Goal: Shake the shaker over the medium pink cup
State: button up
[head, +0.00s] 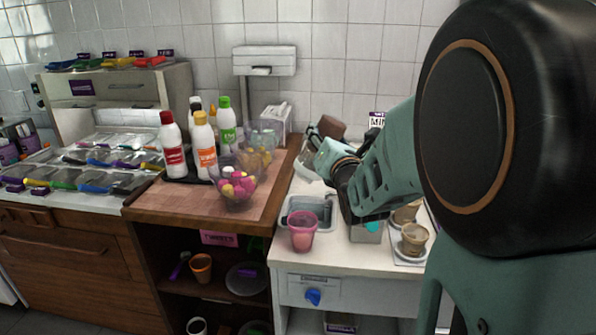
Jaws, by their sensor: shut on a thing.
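The pink cup (302,231) stands upright on the white counter near its front edge, in front of a grey recessed basin. My gripper (318,134) is farther back above the counter, beyond and slightly right of the cup, and apart from it. It is shut on what looks like the shaker (331,127), of which a brown end shows. My wrist and arm hide part of the gripper and of the counter behind it.
The grey basin (322,207) lies behind the cup. Brown-filled cups (415,239) stand on a tray at right, partly behind my arm. Left, a wooden board (162,205) bears sauce bottles (206,146) and a clear bowl of colourful pieces (238,186). A white dispenser (264,61) stands behind.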

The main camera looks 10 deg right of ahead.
notch_tip(320, 180, down, 8)
jog(key=b, duration=0.8)
jog(key=shift+r, duration=0.15)
dwell(0.4)
jog(key=shift+r+p, duration=2.65)
jog(key=shift+r, duration=1.35)
jog(key=shift+f, duration=0.15)
notch_tip(320, 180, down, 8)
jog(key=b, duration=0.8)
